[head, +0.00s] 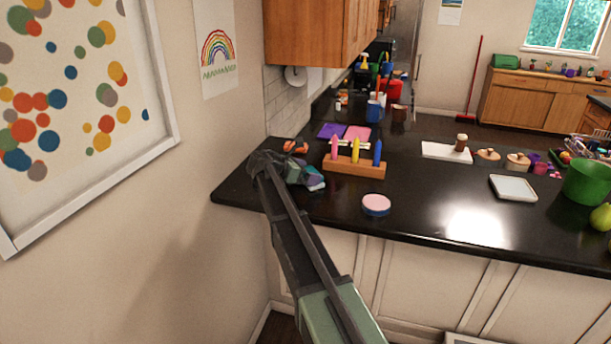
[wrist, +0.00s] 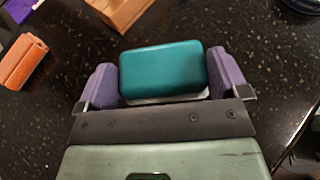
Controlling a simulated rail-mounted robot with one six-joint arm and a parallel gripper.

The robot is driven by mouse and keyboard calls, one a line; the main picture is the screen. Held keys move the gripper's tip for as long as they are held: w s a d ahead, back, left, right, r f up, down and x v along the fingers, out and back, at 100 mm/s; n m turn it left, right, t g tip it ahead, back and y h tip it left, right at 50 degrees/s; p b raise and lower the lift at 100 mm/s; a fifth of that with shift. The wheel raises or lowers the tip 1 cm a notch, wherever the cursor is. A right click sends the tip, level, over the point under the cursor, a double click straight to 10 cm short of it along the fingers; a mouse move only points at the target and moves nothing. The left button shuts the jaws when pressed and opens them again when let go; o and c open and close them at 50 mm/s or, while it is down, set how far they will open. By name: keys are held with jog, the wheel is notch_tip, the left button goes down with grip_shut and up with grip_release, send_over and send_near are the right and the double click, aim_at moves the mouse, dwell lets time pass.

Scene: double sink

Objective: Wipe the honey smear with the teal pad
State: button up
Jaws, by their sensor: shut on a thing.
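The teal pad (wrist: 162,68) lies between the two purple fingers of my gripper (wrist: 163,80) in the wrist view, with a pale layer along its near edge. My gripper (head: 303,174) is shut on the pad at the left end of the black counter in the head view. The pad is small and partly hidden by my gripper there. In the wrist view the pad is over the dark speckled counter; I cannot tell whether it touches it. I cannot make out a honey smear in either view.
A wooden holder (head: 354,168) with pink, yellow and blue upright pieces stands right of my gripper. An orange item (head: 296,146) lies behind it, also in the wrist view (wrist: 22,61). A pink-topped round item (head: 376,203) sits near the front edge.

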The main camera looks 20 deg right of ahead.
jog(key=shift+s+a, duration=0.2)
jog(key=shift+s, duration=0.35)
jog(key=shift+s+a, duration=0.2)
jog(key=shift+s, duration=0.35)
jog(key=shift+s+a, duration=2.75)
jog(key=shift+s, duration=0.25)
jog(key=shift+s+a+r, duration=0.2)
jog(key=shift+r, duration=0.05)
notch_tip(320, 180, up, 3)
jog(key=p, duration=0.3)
notch_tip(320, 180, up, 4)
jog(key=p, duration=0.4)
jog(key=shift+w+r, duration=0.1)
jog(key=shift+r, duration=0.15)
